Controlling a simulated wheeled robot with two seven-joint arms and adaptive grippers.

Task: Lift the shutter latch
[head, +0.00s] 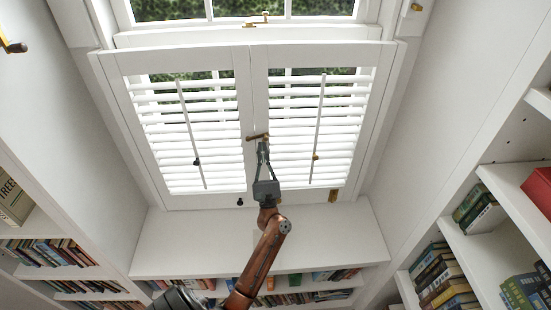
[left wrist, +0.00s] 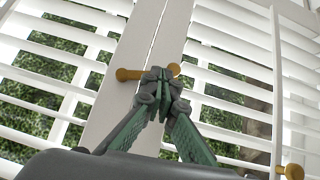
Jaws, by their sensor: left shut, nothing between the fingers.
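The shutter latch (head: 257,136) is a small brass bar lying nearly level across the join between the two white louvred shutters, about mid-height. In the left wrist view one rounded brass end of the latch (left wrist: 128,74) shows left of my fingers, and a smaller bit shows to their right. My left gripper (head: 263,146) reaches up to the latch from below. Its green-grey fingertips (left wrist: 159,78) are shut together with nothing between them. They hide the middle of the latch; whether they touch it I cannot tell. The right gripper is not in view.
The left shutter (head: 118,95) and right shutter (head: 382,85) are closed, each with a tilt rod. A white sill (head: 170,240) runs below. Bookshelves stand at both sides and under the sill. A brass sash lock (head: 257,21) is above the shutters.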

